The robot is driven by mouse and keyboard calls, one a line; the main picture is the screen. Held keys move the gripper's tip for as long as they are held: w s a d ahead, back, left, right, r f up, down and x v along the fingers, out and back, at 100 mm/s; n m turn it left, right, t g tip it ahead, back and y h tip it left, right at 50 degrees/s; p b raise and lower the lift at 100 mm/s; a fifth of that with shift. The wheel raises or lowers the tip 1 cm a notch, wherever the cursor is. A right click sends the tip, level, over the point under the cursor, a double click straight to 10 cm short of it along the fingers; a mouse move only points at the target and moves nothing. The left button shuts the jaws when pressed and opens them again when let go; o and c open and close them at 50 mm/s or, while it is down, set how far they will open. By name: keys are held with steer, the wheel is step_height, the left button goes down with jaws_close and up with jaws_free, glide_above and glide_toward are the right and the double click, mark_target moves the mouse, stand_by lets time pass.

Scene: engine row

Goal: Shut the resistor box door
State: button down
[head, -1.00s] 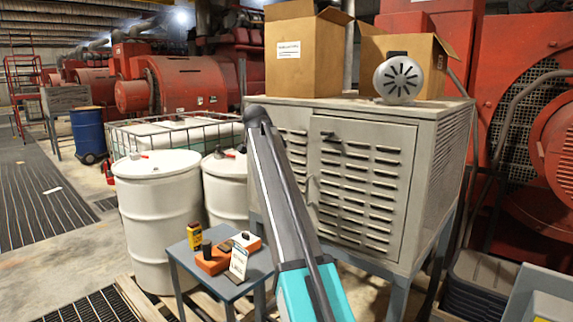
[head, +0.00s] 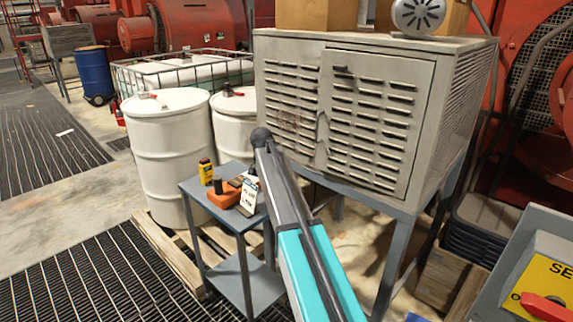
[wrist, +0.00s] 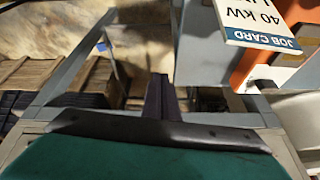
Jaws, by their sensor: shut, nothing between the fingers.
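The resistor box (head: 290,52) is a grey louvred cabinet on a blue-grey stand, right of centre in the head view. Its door (head: 375,115) is the raised louvred panel on the front, with a small handle (head: 321,127) at its left edge. The door lies close to the front; I cannot tell whether a small gap is left. My arm rises from the bottom of the head view in front of the stand, left of the door. In the wrist view my gripper (wrist: 161,88) is shut and empty, with its dark fingers together. It is apart from the door.
A small blue table (head: 228,208) with a job card (head: 249,196), an orange item (head: 224,194) and a yellow item (head: 206,171) stands left of my arm. White drums (head: 165,150) stand behind it. A yellow-labelled panel (head: 545,285) is at lower right.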

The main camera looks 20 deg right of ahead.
steer(key=s+a+f+n+g+y, duration=0.1)
steer(key=s+a+f+n, duration=0.15)
steer(key=s+f, duration=0.65)
steer(key=s+a+f+n+g, duration=0.1)
steer(key=s+a+f+n, duration=0.15)
steer(key=s+f, duration=0.7)
steer(key=s+a+f+n+g+y, duration=0.15)
steer(key=s+a+f, duration=0.25)
steer(key=f, duration=1)
steer(key=s+a+f+n+g, duration=0.1)
steer(key=s+f, duration=0.4)
steer(key=s, duration=0.6)
steer(key=s+a+f+n+g+y, duration=0.1)
steer(key=s+a+f+n, duration=0.2)
steer(key=s, duration=0.9)
steer(key=s+a+f+n+g, duration=0.2)
steer(key=s+f, duration=0.5)
steer(key=s, duration=0.4)
steer(key=shift+s+a+f+n+y, duration=0.3)
steer(key=shift+a+n, duration=0.2)
steer(key=shift+n, duration=0.45)
steer(key=shift+s, duration=0.1)
